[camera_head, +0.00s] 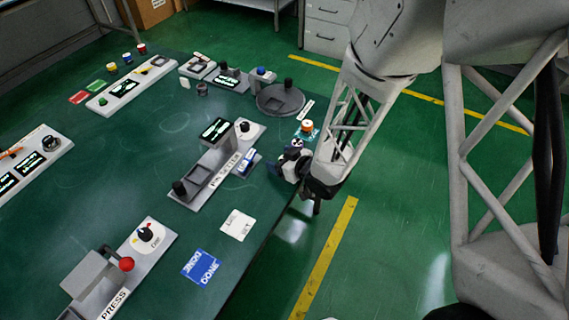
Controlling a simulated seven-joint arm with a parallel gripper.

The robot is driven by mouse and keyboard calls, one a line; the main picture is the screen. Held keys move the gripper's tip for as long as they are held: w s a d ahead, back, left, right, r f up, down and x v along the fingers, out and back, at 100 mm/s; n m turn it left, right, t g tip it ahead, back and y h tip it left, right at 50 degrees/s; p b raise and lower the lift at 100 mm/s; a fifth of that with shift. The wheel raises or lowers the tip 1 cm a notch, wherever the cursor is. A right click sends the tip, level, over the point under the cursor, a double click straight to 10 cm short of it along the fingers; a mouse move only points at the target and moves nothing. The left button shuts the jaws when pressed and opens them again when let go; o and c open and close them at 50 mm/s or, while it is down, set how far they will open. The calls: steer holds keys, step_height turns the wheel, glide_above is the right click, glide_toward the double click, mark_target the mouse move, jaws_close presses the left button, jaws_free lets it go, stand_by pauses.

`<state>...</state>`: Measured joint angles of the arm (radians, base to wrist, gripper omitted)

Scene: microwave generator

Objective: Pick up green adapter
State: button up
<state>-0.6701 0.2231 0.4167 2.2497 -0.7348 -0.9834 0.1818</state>
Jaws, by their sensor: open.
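I cannot clearly make out a green adapter. Green candidates are a flat green piece (97,86) beside a red one at the far left of the table, and a small green round part (103,101) on the white panel there. A teal-green square (309,134) lies near the table's right edge, with an orange-topped round part (307,126) on it. My gripper (283,168) is at the table's right edge, just below that square in the picture. Its jaws are small and dark here; it is open, and I see nothing held.
The table (150,190) carries a middle panel with a dark box (215,130), a PRESS unit (90,280), blue DONE card (201,267), white card (237,224) and grey round plate (280,99). Bare tabletop lies left of the middle panel. Green floor lies right.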

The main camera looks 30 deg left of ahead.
mark_target(281, 157)
steer(key=shift+c, duration=0.3)
steer(key=c, duration=1)
steer(key=shift+c, duration=0.2)
steer(key=shift+r, duration=0.25)
steer(key=shift+r, duration=1.7)
steer(key=s+d+r, duration=0.1)
steer(key=s+d, duration=1)
steer(key=shift+d, duration=0.25)
steer(key=shift+r, duration=0.1)
